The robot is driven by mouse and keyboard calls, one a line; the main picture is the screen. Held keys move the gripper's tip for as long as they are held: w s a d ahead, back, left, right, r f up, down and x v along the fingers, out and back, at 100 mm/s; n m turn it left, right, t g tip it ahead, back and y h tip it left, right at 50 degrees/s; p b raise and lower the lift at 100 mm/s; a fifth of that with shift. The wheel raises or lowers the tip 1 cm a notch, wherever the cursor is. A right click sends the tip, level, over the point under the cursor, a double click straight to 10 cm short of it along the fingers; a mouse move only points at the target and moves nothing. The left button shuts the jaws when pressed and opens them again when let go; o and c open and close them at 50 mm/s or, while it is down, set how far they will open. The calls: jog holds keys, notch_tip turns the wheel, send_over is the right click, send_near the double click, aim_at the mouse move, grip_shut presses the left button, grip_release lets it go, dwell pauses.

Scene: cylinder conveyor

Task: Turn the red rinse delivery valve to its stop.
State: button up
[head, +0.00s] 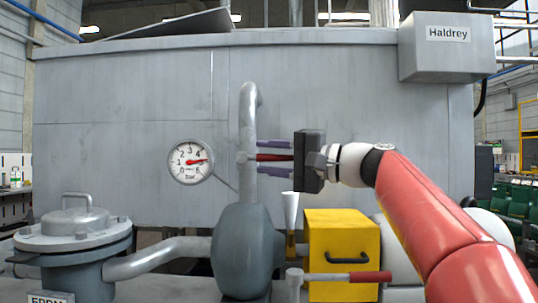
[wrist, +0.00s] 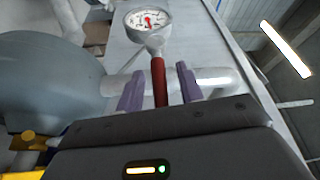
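A red valve lever (head: 270,157) sticks out to the right from a vertical grey pipe (head: 248,120), lying about level. In the wrist view the red lever (wrist: 159,80) runs up between my fingers to the valve body below the gauge. My gripper (head: 263,157) has its two purple fingers above and below the lever, with a gap on each side. It also shows in the wrist view (wrist: 160,73), open and not clamped on the lever. A second red-handled lever (head: 350,277) lies level at the bottom, in front of a yellow box. No label tells which lever is the rinse valve.
A grey pump body (head: 242,252), a white funnel (head: 290,209) and the yellow box (head: 342,240) lie below my gripper. A large grey tank wall (head: 130,110) stands behind.

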jog(key=shift+a, duration=0.2)
jog(key=shift+c, duration=0.4)
grip_shut()
jog(key=shift+s, duration=0.1)
